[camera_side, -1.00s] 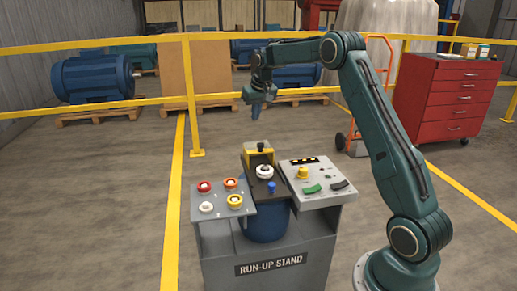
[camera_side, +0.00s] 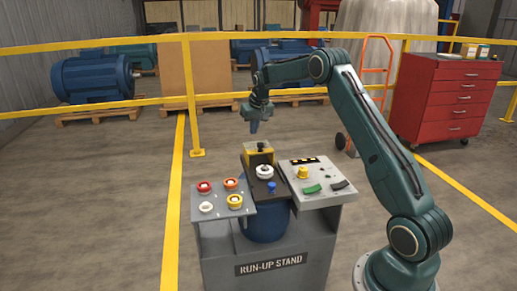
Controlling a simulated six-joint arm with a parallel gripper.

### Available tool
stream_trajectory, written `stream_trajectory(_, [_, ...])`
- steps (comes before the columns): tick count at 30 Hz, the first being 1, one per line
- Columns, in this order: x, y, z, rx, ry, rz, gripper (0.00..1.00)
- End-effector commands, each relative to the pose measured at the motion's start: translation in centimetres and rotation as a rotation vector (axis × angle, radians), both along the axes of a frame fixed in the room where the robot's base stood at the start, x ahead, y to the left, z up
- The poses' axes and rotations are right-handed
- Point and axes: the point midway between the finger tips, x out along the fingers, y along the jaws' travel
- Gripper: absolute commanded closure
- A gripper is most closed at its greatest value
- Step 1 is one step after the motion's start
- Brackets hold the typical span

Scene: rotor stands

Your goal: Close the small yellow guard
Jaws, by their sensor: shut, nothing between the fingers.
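The small yellow guard (camera_side: 262,160) sits at the back of the dark middle plate on the run-up stand (camera_side: 230,262). A small dark piece shows at its top; I cannot tell how far the guard is open. My gripper (camera_side: 254,128) points down above the guard, a little to its left in the picture, with a gap between them. It is shut and empty. In front of the guard is a white ring-shaped part (camera_side: 265,172) with a dark centre, and a blue knob (camera_side: 272,187).
The left panel (camera_side: 220,205) carries red, orange, white and yellow ring parts. The right panel (camera_side: 320,197) has a yellow knob (camera_side: 303,173), a green handle (camera_side: 312,189) and a dark handle. Yellow railing (camera_side: 150,101) and a red tool cabinet (camera_side: 447,98) stand behind.

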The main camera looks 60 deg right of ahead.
Motion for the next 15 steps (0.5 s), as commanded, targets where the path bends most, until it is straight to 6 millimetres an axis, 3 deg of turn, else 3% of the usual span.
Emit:
stream_trajectory(8, [1.0, -0.6, -3.4, 0.001, 0.002, 0.000, 1.00])
stream_trajectory(15, [-0.1, 0.1, -3.3, 0.000, 0.000, 0.000, 1.00])
